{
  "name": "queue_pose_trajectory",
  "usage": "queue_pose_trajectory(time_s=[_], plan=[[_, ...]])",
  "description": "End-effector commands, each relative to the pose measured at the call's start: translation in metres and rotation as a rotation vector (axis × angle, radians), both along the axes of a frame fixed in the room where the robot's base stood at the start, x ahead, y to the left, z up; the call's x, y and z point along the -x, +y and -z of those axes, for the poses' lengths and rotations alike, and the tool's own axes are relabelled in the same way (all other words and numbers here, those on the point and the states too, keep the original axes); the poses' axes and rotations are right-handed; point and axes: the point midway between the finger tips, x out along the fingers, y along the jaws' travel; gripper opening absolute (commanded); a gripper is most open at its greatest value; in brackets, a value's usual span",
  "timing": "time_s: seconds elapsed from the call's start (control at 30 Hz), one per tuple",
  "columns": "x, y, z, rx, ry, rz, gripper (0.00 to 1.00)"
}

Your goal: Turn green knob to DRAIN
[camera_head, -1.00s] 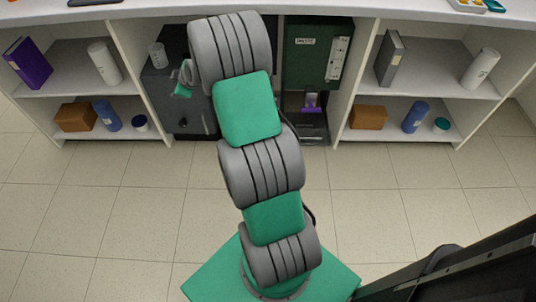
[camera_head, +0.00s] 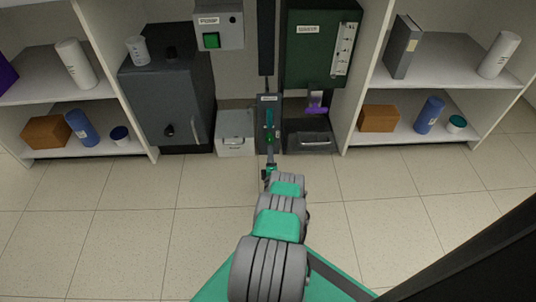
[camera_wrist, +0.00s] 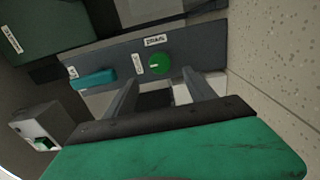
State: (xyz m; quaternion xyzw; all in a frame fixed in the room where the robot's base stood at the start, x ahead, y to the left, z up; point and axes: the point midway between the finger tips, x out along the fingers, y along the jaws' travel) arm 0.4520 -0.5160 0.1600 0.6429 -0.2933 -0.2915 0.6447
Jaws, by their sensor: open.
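The green knob (camera_wrist: 159,63) sits on a narrow dark grey panel (camera_wrist: 205,52), seen in the wrist view. A small pale mark shows on its face, on the side toward a small label (camera_wrist: 138,64). The DRAIN label (camera_wrist: 155,40) is just above the knob in this view. A teal handle (camera_wrist: 94,78) is on the same panel to the left. My gripper (camera_wrist: 163,82) is open and empty, its fingers pointing at the panel close to the knob; contact is not clear. In the head view the knob (camera_head: 269,137) is small, just beyond my gripper (camera_head: 270,155).
A dark grey cabinet (camera_head: 165,85) and a pale bin (camera_head: 235,128) stand left of the panel. A dark green box (camera_head: 312,50) hangs at right, above a black tray (camera_head: 308,138). A control box with a green button (camera_head: 211,40) is above left. The floor in front is open.

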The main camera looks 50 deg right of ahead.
Motion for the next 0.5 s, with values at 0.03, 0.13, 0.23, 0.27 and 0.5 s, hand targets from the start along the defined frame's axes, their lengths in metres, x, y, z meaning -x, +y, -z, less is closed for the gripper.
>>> queue_pose_trajectory(time_s=[0.03, 0.13, 0.23, 0.27, 0.5], plan=[[-0.003, -0.005, 0.003, 0.003, 0.0, 0.001, 0.64], [-0.01, -0.015, 0.006, 0.001, 0.0, 0.002, 0.64], [-0.019, -0.024, 0.006, 0.002, 0.001, 0.001, 0.64], [-0.022, -0.027, 0.007, 0.001, 0.0, 0.0, 0.64], [-0.043, -0.048, -0.001, 0.001, 0.001, -0.002, 0.64]])
